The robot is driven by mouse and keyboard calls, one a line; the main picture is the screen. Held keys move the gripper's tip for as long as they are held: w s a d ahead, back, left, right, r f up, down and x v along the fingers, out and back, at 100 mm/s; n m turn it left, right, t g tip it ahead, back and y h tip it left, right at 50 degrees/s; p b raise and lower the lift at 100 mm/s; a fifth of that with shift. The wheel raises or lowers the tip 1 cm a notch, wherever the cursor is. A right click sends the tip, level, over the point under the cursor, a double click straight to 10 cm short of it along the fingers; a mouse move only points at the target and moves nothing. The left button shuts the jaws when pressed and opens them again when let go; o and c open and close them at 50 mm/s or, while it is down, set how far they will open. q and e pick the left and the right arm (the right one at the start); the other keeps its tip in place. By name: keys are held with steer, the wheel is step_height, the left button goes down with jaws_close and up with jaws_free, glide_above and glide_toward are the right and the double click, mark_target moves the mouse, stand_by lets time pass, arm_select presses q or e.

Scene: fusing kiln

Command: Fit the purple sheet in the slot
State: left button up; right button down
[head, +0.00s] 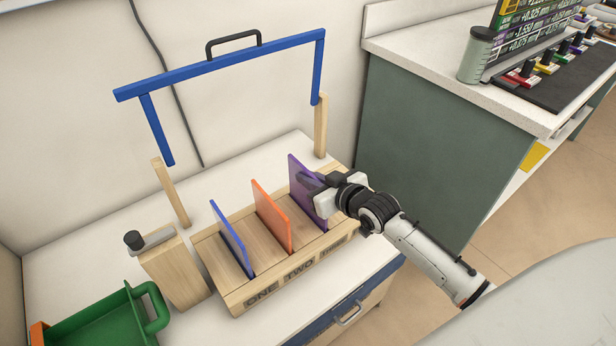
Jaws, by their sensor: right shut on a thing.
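The purple sheet (301,203) stands upright at the right end of the wooden rack (257,291), at the third slot. Its lower edge meets the top of the rack; I cannot tell how deep it sits in the slot. My right gripper (312,184) is shut on the upper part of the purple sheet, coming in from the right, and hides part of it. An orange sheet (271,217) stands in the middle slot and a blue sheet (230,238) in the left slot. My left gripper is not in view.
A blue bar frame (222,63) with a black handle rises on wooden posts behind the rack. A wooden block (174,273) and a green bin (95,322) stand to the left. A green cabinet (428,150) stands to the right.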

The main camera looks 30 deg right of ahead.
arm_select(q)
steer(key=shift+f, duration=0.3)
arm_select(e)
steer(key=shift+f, duration=0.3)
arm_select(q)
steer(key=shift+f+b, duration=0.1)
steer(key=shift+b, duration=0.65)
arm_select(e)
steer(key=shift+f, duration=0.75)
